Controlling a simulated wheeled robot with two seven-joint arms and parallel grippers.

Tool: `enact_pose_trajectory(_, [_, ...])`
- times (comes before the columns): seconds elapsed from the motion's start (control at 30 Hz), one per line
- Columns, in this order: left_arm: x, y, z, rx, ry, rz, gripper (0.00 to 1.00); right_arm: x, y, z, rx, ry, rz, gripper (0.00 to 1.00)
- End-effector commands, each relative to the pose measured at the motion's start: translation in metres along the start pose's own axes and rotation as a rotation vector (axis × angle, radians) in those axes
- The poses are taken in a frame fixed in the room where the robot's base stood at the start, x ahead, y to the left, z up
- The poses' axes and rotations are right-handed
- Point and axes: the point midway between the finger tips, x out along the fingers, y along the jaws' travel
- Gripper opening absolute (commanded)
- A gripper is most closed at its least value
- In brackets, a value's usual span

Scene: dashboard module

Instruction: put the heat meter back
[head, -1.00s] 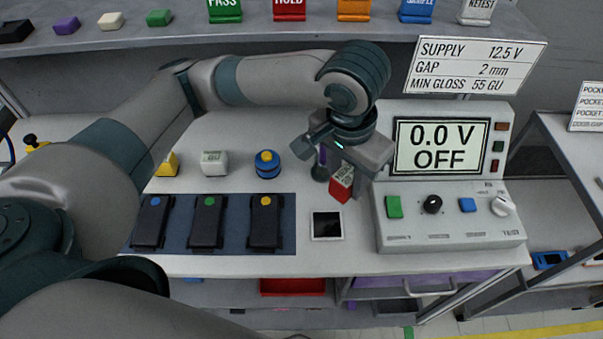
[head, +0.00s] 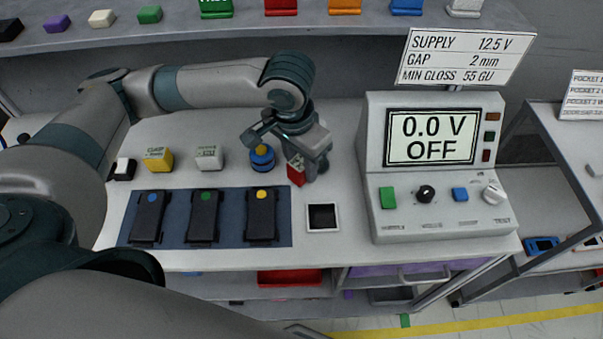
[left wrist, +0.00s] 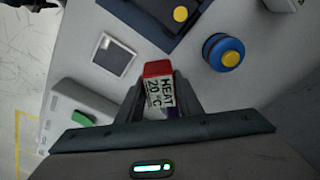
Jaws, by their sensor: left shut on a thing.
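The heat meter (head: 297,174) is a small red block with a white label. In the left wrist view, the meter (left wrist: 158,88) reads HEAT 20 °C, with its red end pointing away from the palm. My left gripper (head: 300,163) is shut on it, one finger on each side (left wrist: 159,94). It holds the meter over the bench, just right of a blue round piece with a yellow top (head: 262,158) and behind the white-framed dark square (head: 322,217). The meter's lower part is partly hidden in the head view. My right gripper is not in view.
A grey supply unit (head: 380,160) reading 0.0 V OFF stands at the right. Several black devices lie on a blue mat (head: 282,218) in front. Yellow (head: 158,160) and white (head: 208,158) blocks stand behind it. A shelf (head: 180,35) with coloured blocks runs along the back.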

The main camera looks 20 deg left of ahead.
Motion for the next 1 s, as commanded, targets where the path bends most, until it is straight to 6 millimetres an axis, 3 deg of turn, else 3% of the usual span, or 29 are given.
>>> enact_pose_trajectory(0.37, [0.036, 0.000, 0.005, -0.001, -0.002, -0.001, 0.03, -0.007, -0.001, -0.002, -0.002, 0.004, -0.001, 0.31])
enact_pose_trajectory(0.8, [0.041, 0.000, 0.005, 0.000, -0.001, 0.000, 0.03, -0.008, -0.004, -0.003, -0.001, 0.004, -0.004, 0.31])
enact_pose_trajectory(0.83, [0.041, 0.000, 0.005, 0.001, -0.001, 0.000, 0.40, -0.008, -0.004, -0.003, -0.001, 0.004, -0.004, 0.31])
enact_pose_trajectory(0.9, [0.041, 0.000, 0.005, 0.001, -0.001, 0.000, 0.51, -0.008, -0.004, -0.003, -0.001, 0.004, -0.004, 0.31])
enact_pose_trajectory(1.0, [0.041, 0.000, 0.005, 0.000, -0.001, 0.000, 0.51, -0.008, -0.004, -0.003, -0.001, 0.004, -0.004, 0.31])
